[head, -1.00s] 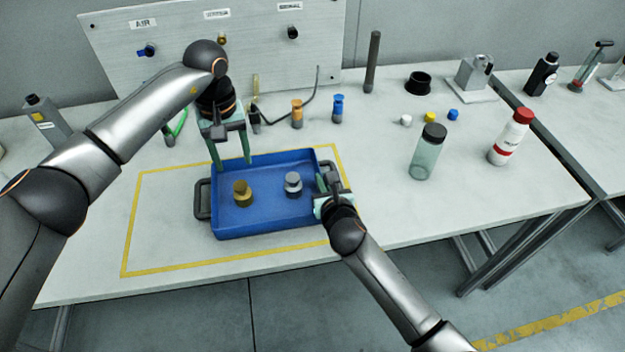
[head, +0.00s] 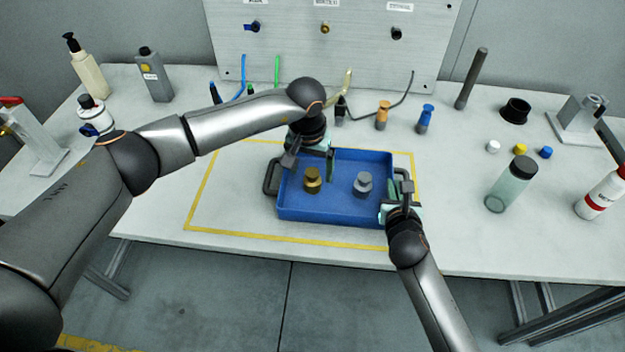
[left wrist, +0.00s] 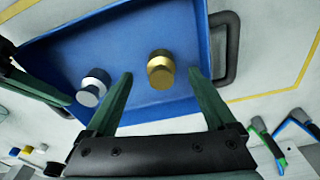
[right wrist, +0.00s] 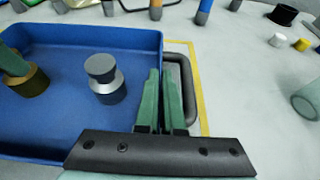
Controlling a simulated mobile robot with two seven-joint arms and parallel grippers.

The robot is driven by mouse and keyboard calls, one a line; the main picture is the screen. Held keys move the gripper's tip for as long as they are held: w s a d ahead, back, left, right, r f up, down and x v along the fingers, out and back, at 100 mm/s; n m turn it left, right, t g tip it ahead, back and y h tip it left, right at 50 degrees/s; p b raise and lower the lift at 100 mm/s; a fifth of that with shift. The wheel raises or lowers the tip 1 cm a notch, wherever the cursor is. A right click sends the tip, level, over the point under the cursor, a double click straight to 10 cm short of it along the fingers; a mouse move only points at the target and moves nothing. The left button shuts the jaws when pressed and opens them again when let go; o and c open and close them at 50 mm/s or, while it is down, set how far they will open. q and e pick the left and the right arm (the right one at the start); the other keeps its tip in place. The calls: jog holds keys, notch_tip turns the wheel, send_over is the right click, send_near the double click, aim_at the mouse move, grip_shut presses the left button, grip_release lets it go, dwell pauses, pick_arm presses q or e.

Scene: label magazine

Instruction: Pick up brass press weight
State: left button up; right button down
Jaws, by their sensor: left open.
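The brass press weight (head: 313,182) stands upright in the left part of the blue tray (head: 335,217). My left gripper (head: 309,165) is open over the tray's back left part, close to the weight. In the left wrist view the brass weight (left wrist: 160,72) shows between the two spread fingertips, untouched as far as I can see. In the right wrist view a left finger partly covers the brass weight (right wrist: 28,82). My right gripper (right wrist: 163,90) has its fingers close together on the tray's right wall, beside the handle.
A grey metal weight (head: 363,183) stands in the tray to the right of the brass one. The tray lies inside a yellow taped outline (head: 208,160). Small bottles, including an orange one (head: 382,116), stand behind it.

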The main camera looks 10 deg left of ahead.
aim_at(312, 172)
pick_arm(q)
jog(key=shift+w+f, duration=0.25)
jog(key=shift+f, duration=0.6)
jog(key=shift+w+f, duration=0.2)
jog(key=shift+f, duration=0.65)
jog(key=shift+w+f, duration=0.25)
jog(key=shift+f, duration=0.6)
grip_shut()
jog(key=shift+r, duration=0.1)
